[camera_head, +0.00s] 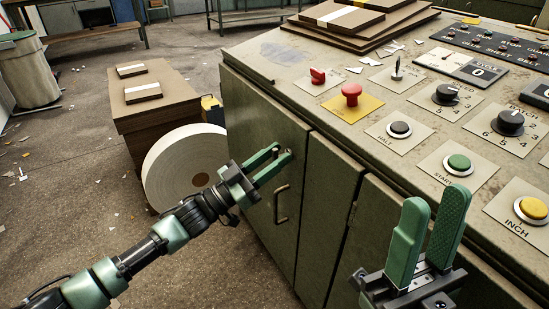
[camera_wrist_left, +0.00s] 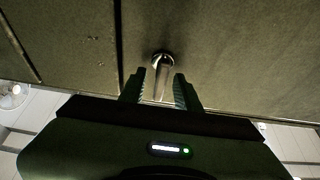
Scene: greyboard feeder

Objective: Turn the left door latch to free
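The left door latch (camera_wrist_left: 162,72) is a small metal lever on the green cabinet door. In the left wrist view its round pivot is at the top, and its bar runs down between my fingers. In the head view only a bit of the latch (camera_head: 289,152) shows at my fingertips. My left gripper (camera_head: 281,153) is at the door with its fingers apart, one on each side of the bar; narrow gaps seem to show beside it. In the left wrist view the gripper (camera_wrist_left: 160,88) hides the bar's lower end. My right gripper (camera_head: 433,204) is open and empty before the cabinet front.
A door handle (camera_head: 281,205) sits below the latch. The console top (camera_head: 300,60) carries a red mushroom button (camera_head: 351,92), knobs and push buttons. A large white roll (camera_head: 180,160) and a brown box stack (camera_head: 150,110) stand left of the cabinet, close to my left arm.

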